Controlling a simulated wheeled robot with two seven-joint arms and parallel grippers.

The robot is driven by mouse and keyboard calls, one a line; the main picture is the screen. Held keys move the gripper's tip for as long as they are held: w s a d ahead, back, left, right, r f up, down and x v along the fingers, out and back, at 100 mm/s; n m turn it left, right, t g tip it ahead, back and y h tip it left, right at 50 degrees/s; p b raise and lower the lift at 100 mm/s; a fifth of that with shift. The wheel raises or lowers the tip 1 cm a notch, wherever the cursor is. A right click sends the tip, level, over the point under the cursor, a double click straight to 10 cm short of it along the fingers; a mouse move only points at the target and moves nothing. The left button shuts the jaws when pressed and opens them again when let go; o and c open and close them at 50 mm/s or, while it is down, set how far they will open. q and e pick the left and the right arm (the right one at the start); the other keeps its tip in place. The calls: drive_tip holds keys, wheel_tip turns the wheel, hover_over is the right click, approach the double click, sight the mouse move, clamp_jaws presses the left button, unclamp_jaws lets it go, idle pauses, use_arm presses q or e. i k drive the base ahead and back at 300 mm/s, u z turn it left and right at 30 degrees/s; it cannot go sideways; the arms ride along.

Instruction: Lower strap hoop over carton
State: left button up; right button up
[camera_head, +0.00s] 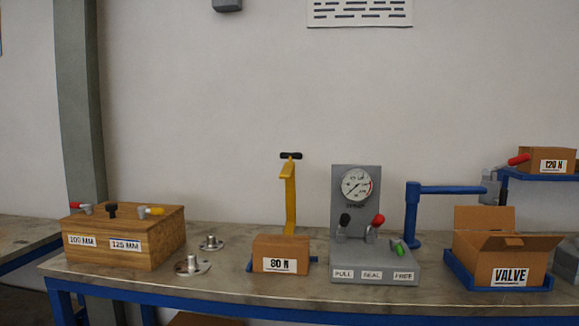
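An open brown carton marked VALVE (505,262) sits upright in a blue tray (462,277) at the right of the bench, its flaps raised. A smaller closed carton marked 80 N (281,254) stands at the middle, in front of a yellow upright with a black T-handle (289,195). Another carton marked 120 N (546,160) rests on a blue shelf at the far right. I cannot make out a strap hoop in this view. Neither of my grippers shows.
A grey gauge stand (347,260) with coloured levers stands between the two bench cartons. A blue post with an arm (412,213) rises behind it. A wooden box (160,252) and two metal flanges (192,266) are at left. The bench's front strip is clear.

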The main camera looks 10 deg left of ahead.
sight(288, 172)
drive_tip(key=u, duration=1.3)
drive_tip(key=i, duration=2.15)
drive_tip(key=z, duration=1.6)
